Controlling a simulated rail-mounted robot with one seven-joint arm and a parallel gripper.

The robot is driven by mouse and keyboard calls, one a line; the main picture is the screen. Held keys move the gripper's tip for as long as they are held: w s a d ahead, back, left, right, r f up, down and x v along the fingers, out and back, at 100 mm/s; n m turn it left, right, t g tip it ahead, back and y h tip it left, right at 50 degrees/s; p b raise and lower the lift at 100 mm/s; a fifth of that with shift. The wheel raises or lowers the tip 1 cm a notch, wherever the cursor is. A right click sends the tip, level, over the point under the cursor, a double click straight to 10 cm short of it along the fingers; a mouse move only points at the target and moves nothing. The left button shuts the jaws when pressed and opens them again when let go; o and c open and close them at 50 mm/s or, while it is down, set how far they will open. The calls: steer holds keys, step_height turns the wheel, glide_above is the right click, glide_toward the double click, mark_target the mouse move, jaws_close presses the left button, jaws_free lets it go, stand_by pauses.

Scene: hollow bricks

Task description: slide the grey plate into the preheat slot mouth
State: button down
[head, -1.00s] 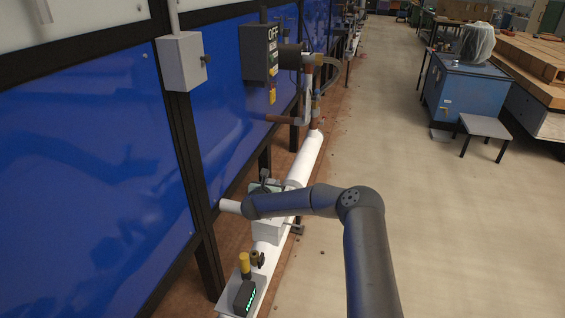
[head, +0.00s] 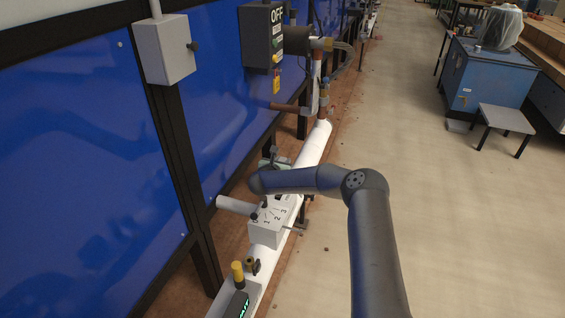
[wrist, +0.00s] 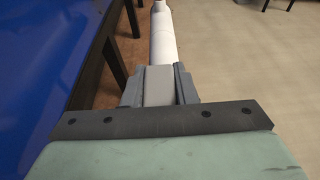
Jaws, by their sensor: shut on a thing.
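My gripper (wrist: 159,82) shows in the wrist view with its two dark fingers on either side of a flat grey piece, which looks like the grey plate (wrist: 158,92). It is shut on the plate, which points away from the green gripper body. In the head view a small green-grey part (head: 272,161), seemingly my gripper, shows just behind the end of my arm, above the white pipe. The plate cannot be made out there. I cannot pick out the preheat slot mouth in either view.
The white pipe (head: 312,150) runs along the blue panels (head: 75,150). A pale box marked with numbers (head: 268,234) sits on it below my arm, near a yellow-topped fitting (head: 238,273). A dark OFF box (head: 262,38) hangs farther back.

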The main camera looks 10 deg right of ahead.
steer(key=shift+f+b, duration=0.2)
steer(key=shift+b, duration=0.3)
step_height(320, 180, down, 5)
steer(key=b, duration=0.5)
steer(key=shift+f, duration=0.1)
steer(key=shift+b, duration=1.15)
stand_by(1.2)
steer(key=shift+f+b, duration=1.8)
steer(key=shift+f, duration=0.2)
steer(key=shift+r, duration=0.2)
steer(key=shift+r, duration=1.45)
steer(key=shift+b, duration=0.3)
stand_by(0.3)
